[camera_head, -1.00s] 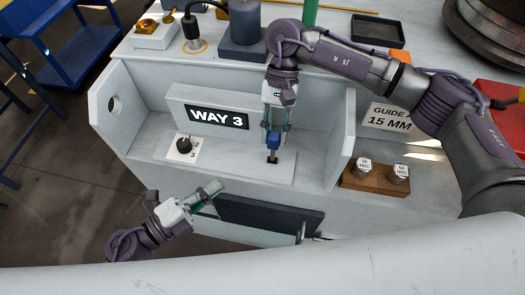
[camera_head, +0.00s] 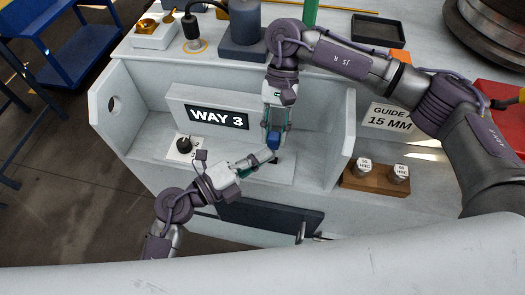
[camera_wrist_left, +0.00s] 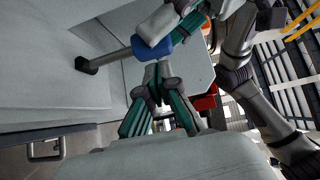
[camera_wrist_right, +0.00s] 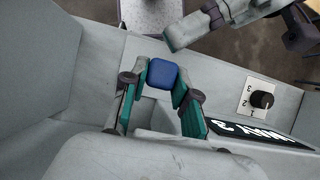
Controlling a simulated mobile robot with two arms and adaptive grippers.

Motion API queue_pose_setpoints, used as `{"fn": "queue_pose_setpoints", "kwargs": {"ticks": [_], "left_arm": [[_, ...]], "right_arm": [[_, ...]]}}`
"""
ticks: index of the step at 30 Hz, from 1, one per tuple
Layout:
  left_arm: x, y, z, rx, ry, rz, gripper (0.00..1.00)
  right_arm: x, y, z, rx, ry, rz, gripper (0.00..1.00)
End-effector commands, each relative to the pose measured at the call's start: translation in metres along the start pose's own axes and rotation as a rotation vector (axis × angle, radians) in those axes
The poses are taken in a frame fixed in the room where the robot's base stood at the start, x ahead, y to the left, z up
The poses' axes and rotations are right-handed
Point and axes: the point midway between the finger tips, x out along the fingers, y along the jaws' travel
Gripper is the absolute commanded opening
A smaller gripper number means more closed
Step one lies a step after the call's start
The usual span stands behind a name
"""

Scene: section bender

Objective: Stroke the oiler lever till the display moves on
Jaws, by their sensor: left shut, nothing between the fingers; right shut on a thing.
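The oiler lever is a dark rod with a blue knob (camera_head: 273,141), standing in the white recess. My right gripper (camera_head: 276,130) is shut on the blue knob; the right wrist view shows the knob (camera_wrist_right: 163,75) between its fingers. The left wrist view shows the knob (camera_wrist_left: 153,48) and the rod (camera_wrist_left: 112,58) running to a dark foot. My left gripper (camera_head: 267,156) is shut and empty, with its fingertips close to the knob; I cannot tell if they touch. It partly hides the rod in the head view. The display (camera_head: 218,118) reads "WAY 3".
A black selector knob (camera_head: 184,144) on a white numbered plate is left of the lever. White side walls (camera_head: 343,140) bound the recess. A wooden block (camera_head: 374,180) with two metal pieces and a "15 MM" guide card (camera_head: 389,118) are at the right. A dark panel (camera_head: 270,217) is below.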

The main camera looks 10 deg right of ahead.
Motion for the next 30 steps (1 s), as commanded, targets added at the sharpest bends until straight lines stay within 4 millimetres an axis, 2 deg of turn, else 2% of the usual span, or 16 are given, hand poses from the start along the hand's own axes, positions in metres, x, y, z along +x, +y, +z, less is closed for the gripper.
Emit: {"fn": "queue_pose_setpoints", "kwargs": {"ticks": [27, 28, 30], "left_arm": [[0.018, -0.004, 0.02, 0.002, -0.007, -0.004, 0.0], [0.018, -0.004, 0.02, 0.003, -0.007, -0.004, 0.0], [0.018, -0.004, 0.02, 0.003, -0.008, -0.005, 0.0]], "right_arm": [[0.002, -0.001, 0.003, -0.005, -0.008, 0.003, 0.0], [0.003, -0.001, 0.003, -0.005, -0.008, 0.003, 0.3], [0.003, -0.001, 0.003, -0.006, -0.008, 0.004, 0.42]]}}
